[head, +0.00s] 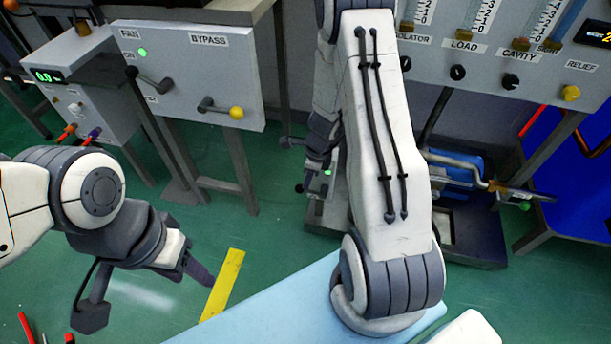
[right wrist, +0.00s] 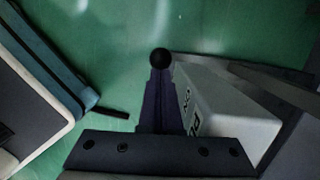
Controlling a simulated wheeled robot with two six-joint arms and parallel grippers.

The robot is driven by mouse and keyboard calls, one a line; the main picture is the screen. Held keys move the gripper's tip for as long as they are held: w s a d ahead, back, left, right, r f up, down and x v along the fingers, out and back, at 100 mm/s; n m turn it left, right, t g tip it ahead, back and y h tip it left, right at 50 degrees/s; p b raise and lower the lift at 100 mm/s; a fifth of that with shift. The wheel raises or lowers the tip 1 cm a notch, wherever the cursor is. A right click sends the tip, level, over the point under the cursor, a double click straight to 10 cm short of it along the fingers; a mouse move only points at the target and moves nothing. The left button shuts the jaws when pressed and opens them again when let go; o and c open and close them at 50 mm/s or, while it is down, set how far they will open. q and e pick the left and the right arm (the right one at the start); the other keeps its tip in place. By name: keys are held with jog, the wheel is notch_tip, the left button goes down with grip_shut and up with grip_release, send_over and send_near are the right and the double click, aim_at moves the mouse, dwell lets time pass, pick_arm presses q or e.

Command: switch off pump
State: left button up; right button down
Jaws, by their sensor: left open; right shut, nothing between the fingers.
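In the right wrist view, a white box (right wrist: 225,110) with partly hidden black lettering, perhaps the pump's, stands right of my fingers. A round black knob (right wrist: 160,58) lies right at the tips of my right gripper (right wrist: 160,78), which is shut with nothing between its fingers. I cannot tell whether tips and knob touch. In the head view, my right arm partly hides this area; a small black ball (head: 299,188) and a green light (head: 327,172) show beside it. My left gripper (head: 195,271) is open and empty, low at the left, above the floor.
A panel (head: 185,70) labelled FAN and BYPASS has two levers. A gauge panel (head: 490,75) with several knobs is at the upper right. Blue equipment (head: 455,163) stands below it. A light blue surface (head: 270,308) lies in front; green floor is open at the left.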

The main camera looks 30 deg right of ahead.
jog(key=r+p, duration=0.1)
jog(key=s+d+r+p, duration=0.2)
jog(key=shift+d+r+p, duration=0.25)
jog(key=shift+r+p, duration=0.05)
jog(key=shift+r, duration=0.05)
notch_tip(320, 180, up, 9)
jog(key=p, duration=0.6)
jog(key=shift+d, duration=0.2)
jog(key=shift+a, duration=0.1)
